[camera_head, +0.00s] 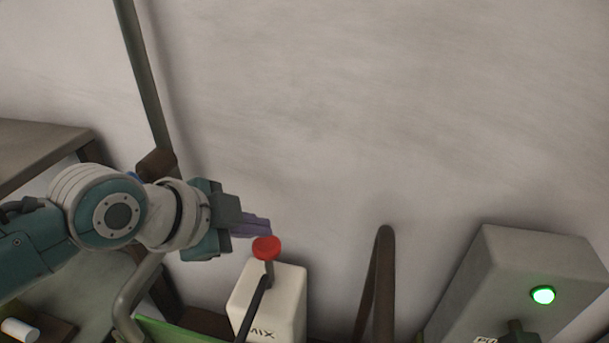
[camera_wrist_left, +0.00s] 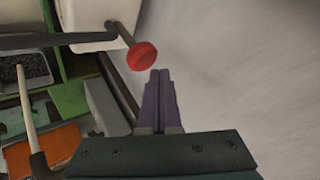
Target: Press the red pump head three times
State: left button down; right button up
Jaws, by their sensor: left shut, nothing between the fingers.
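The red pump head (camera_head: 266,248) is a round knob on a thin stem above a pale box marked "MIX" (camera_head: 285,297). In the left wrist view the red pump head (camera_wrist_left: 141,56) shows just beyond the fingertips, slightly to their left. My left gripper (camera_head: 268,229) comes in from the left, with its purple fingers shut and empty. The fingertips are very near the red head, by its upper side in the head view. I cannot tell whether they touch it. In the left wrist view the closed fingers of my left gripper (camera_wrist_left: 160,73) point toward the wall. My right gripper is not in view.
A dark rod (camera_head: 253,308) runs from the pump stem toward the front. A grey box with a lit green button (camera_head: 542,295) stands at the right. A brown curved bar (camera_head: 385,270) rises between them. A wooden shelf (camera_head: 40,150) is at the left. The plain wall fills the back.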

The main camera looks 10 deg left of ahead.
aim_at(264, 242)
pick_arm(q)
jog(key=shift+f, duration=0.1)
dwell(0.3)
jog(key=shift+f+b, duration=0.35)
jog(key=shift+b, duration=0.05)
jog(key=shift+f+b, duration=1.05)
jog(key=shift+f, duration=0.25)
dwell(0.9)
jog(key=shift+a+r, duration=0.1)
jog(key=shift+r, duration=0.1)
jog(key=shift+r+p, duration=1.5)
jog(key=shift+p, duration=0.1)
jog(key=shift+r, duration=0.1)
notch_tip(264, 242, up, 5)
jog(key=p, duration=0.5)
